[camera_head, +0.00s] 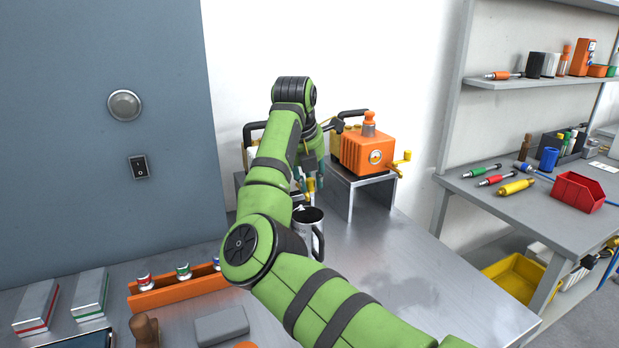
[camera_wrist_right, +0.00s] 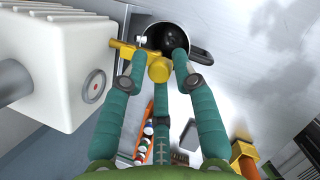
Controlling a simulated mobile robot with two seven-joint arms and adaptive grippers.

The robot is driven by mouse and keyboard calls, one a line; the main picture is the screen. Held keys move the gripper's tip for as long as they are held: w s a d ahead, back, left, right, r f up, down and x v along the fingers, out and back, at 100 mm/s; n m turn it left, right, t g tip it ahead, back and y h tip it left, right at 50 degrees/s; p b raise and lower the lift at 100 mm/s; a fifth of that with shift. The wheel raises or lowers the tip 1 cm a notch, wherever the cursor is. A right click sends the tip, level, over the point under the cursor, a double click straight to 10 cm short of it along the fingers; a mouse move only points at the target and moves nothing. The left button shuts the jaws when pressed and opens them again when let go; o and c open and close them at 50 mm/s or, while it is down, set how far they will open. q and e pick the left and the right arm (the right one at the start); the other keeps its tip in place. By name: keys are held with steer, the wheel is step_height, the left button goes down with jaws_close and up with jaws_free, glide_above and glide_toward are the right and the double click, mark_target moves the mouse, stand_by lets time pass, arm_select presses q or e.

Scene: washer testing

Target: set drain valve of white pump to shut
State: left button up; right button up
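The white pump (camera_wrist_right: 62,70) fills the left of the right wrist view, with a round badge on its near face. In the head view it is mostly hidden behind my right arm. Its yellow drain valve (camera_wrist_right: 157,68) sticks out beside the white body, with a short bar reaching left toward the pump. My right gripper (camera_wrist_right: 159,60) has its teal fingers on both sides of the yellow valve, the left fingertip close to or touching it. The fingers stand apart; a firm grip is not visible. In the head view the right gripper (camera_head: 310,178) is partly hidden. My left gripper is out of view.
A dark mug (camera_head: 308,230) stands below the right gripper. The orange pump (camera_head: 367,152) sits on a metal stand (camera_head: 350,195) to the right. An orange rack (camera_head: 175,294) with several small items lies at front left. The bench at right (camera_head: 430,290) is clear.

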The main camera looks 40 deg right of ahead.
jaws_close()
steer(key=shift+s+d+n+t+b, duration=0.1)
steer(key=shift+d+n+t+b, duration=0.15)
steer(key=shift+n+b, duration=0.3)
steer(key=shift+d+n+t+y+b, duration=0.4)
steer(key=shift+n+b, duration=0.2)
steer(key=shift+n, duration=0.55)
steer(key=shift+w+d+r+n+t+y+p, duration=0.1)
steer(key=shift+w+d+n+y+p, duration=0.55)
steer(key=shift+n+p, duration=1.25)
steer(key=shift+w+d+f+n+t+y+p, duration=0.25)
steer(key=shift+d+n+y+p, duration=0.6)
steer(key=shift+n, duration=2.2)
steer(key=shift+w+d+r+n+y+p, duration=0.25)
steer(key=shift+w+d+n+y+p, duration=0.55)
steer(key=shift+n, duration=1.65)
